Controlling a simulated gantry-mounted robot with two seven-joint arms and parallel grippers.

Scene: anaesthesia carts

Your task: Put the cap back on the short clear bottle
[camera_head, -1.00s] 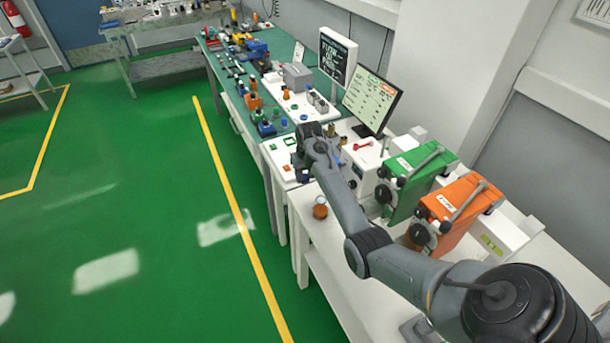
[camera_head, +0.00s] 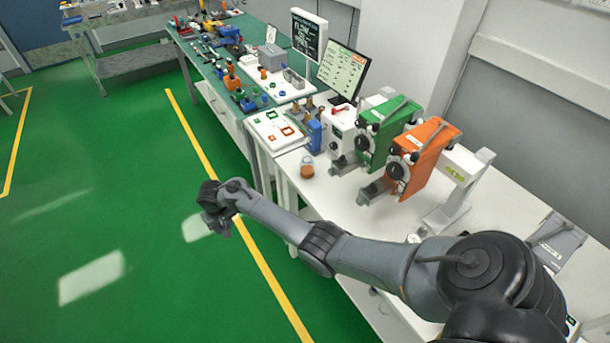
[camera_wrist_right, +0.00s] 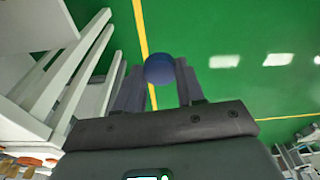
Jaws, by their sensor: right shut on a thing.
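My right gripper (camera_head: 214,210) hangs over the green floor, left of the white bench. In the right wrist view, my right gripper (camera_wrist_right: 155,88) is shut on a rounded dark blue thing (camera_wrist_right: 159,68), which looks like a cap. Both fingers flank it, clear of any surface. A small round container with an orange-brown look (camera_head: 307,168) stands near the left edge of the white bench. I cannot tell whether it is the short clear bottle. My left gripper is out of view.
The white bench (camera_head: 340,205) carries a green machine (camera_head: 385,133) and an orange machine (camera_head: 427,155). A monitor (camera_head: 343,70) and a green-topped table (camera_head: 215,80) crowded with parts stand beyond. Open floor (camera_head: 130,190) lies to the left.

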